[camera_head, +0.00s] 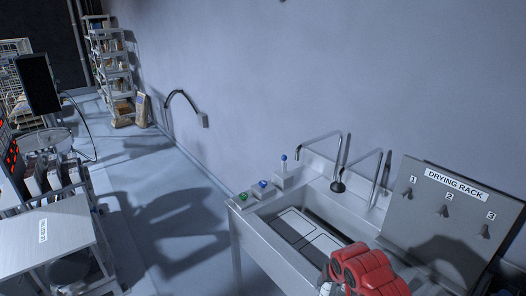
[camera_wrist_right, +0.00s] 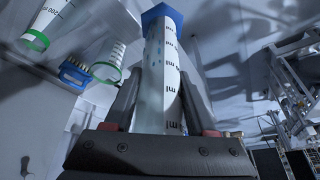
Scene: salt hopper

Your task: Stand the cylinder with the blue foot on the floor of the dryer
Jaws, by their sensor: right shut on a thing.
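The cylinder with the blue foot (camera_wrist_right: 163,17) is a clear graduated cylinder with black markings. My right gripper (camera_wrist_right: 160,85) is shut on its body, with one finger on each side; the blue foot is at the top of the right wrist view. In the head view my red right arm shows at the bottom right, in front of the sink, and I cannot make out the held cylinder there. A metal cabinet (camera_head: 45,235) with a small unreadable label stands at the left; I cannot tell whether it is the dryer. My left gripper is not in view.
Green-banded cylinders (camera_wrist_right: 108,68) are near the left of the wrist view. A sink bench (camera_head: 262,235) with taps and a sloped drying rack panel (camera_head: 440,220) with numbered pegs stands by the wall. Shelves (camera_head: 110,65) stand far back; the floor (camera_head: 165,200) between is clear.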

